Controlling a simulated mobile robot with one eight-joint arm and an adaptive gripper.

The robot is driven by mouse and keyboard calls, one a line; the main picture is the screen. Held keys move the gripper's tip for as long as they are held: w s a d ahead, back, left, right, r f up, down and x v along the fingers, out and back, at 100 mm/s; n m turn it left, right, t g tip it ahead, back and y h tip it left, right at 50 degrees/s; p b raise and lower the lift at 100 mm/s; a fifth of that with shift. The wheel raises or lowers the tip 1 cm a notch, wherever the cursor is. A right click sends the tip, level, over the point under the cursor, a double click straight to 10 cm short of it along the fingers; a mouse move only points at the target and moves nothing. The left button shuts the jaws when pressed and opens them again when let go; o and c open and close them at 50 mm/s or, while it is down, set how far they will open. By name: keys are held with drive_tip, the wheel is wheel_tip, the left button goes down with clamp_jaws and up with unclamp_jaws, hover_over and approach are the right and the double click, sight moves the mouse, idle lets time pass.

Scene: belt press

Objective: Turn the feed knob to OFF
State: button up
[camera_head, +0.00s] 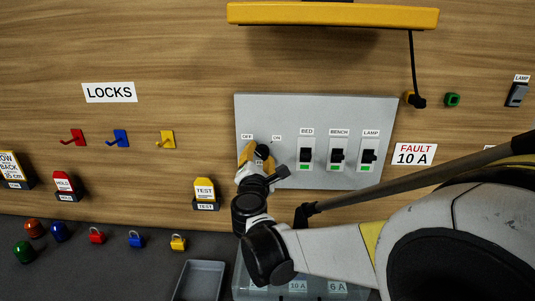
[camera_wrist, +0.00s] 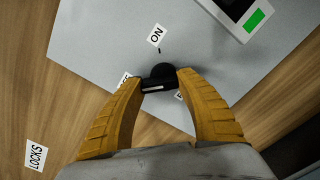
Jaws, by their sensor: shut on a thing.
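The feed knob (camera_wrist: 163,72) is black and sits on a grey panel (camera_head: 225,0) (camera_wrist: 100,50). In the wrist view it lies between the yellow fingertips of my gripper (camera_wrist: 161,83), which is shut on it. A white mark shows on its near face; I cannot tell for sure which label it points to. The ON label (camera_wrist: 156,35) is clear above the knob. The OFF label (camera_head: 247,137) is readable in the head view but partly hidden by a finger in the wrist view. In the head view my gripper (camera_head: 256,155) covers much of the knob.
To the right on the panel are the BED switch (camera_head: 306,154), BENCH switch (camera_head: 338,156) and LAMP switch (camera_head: 369,155), each showing green. Hooks and padlocks are at left. A grey tray (camera_head: 200,282) lies below. A yellow bar (camera_head: 333,15) juts out above.

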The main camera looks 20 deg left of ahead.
idle(0.3)
drive_tip(key=o, duration=1.2)
drive_tip(key=v, duration=1.2)
